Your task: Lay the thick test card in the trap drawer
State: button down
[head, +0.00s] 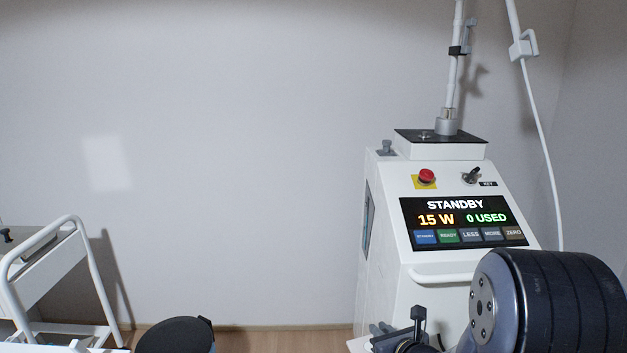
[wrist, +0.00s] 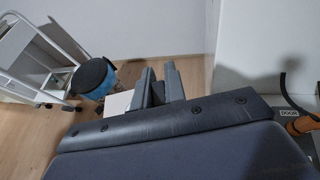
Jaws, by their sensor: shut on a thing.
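My gripper (wrist: 160,86) shows in the wrist view with its two dark grey fingers close together. A plain white flat piece (wrist: 117,103), which looks like the thick test card, sticks out to the left of the fingers; the part between them is hidden. In the head view my gripper (head: 382,334) is low, in front of the white console, and a bit of the white card (head: 359,346) shows at the bottom edge. I cannot make out the trap drawer with certainty in either view.
The white console (head: 445,180) reads STANDBY, 15 W, 0 USED. A white-railed trolley (head: 45,280) stands at left; a small tray (wrist: 58,80) shows on it in the wrist view. A blue bin with a black lid (wrist: 92,73) stands beside it. An orange handle (wrist: 289,125) is at right.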

notch_tip(320, 180, up, 9)
jog(key=p, duration=0.7)
jog(key=shift+r+p, duration=0.2)
jog(key=shift+p, duration=0.2)
